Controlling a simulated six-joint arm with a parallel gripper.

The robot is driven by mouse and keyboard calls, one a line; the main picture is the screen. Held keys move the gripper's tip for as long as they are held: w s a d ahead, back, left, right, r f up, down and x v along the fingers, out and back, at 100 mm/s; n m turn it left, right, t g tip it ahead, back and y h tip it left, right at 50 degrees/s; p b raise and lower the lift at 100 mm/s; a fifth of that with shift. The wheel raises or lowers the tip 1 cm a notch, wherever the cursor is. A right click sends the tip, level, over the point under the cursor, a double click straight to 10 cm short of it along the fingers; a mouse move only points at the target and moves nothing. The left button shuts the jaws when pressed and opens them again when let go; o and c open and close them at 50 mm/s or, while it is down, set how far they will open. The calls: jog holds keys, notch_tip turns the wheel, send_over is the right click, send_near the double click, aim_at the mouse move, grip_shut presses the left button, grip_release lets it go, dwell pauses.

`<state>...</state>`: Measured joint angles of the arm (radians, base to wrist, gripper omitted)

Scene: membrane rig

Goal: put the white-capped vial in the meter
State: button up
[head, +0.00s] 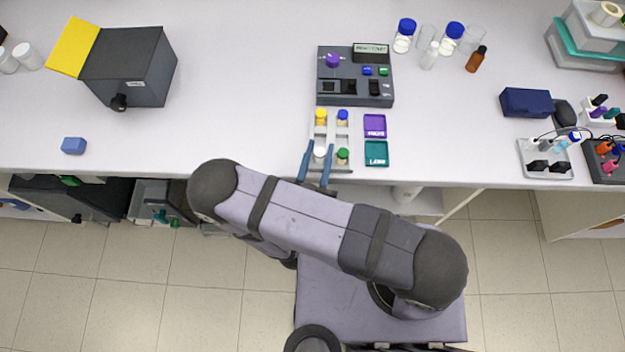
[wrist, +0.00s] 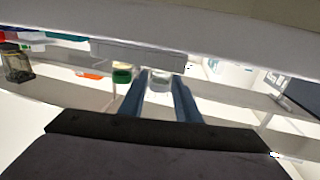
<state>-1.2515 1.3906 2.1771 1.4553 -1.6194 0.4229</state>
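The white-capped vial (head: 319,153) stands in the front left of a small grey rack (head: 331,134) near the bench's front edge. My gripper (head: 318,158) is open, with one blue finger on each side of this vial; I cannot tell whether either finger touches it. In the wrist view a clear vial (wrist: 160,80) shows between the open fingers (wrist: 161,86). The meter (head: 345,92) is a dark box behind the rack, with a display, a purple knob, buttons and dark openings on top.
The rack also holds yellow-capped (head: 320,117), blue-capped (head: 342,117) and green-capped (head: 342,156) vials. Purple (head: 375,126) and teal (head: 376,153) squares lie right of it. Bottles (head: 404,36) stand behind right of the meter.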

jog(key=s+a+b, duration=0.1)
jog(key=s+b, duration=0.1)
jog(key=s, duration=0.6)
jog(key=shift+a+b, duration=0.25)
jog(key=shift+b, duration=0.1)
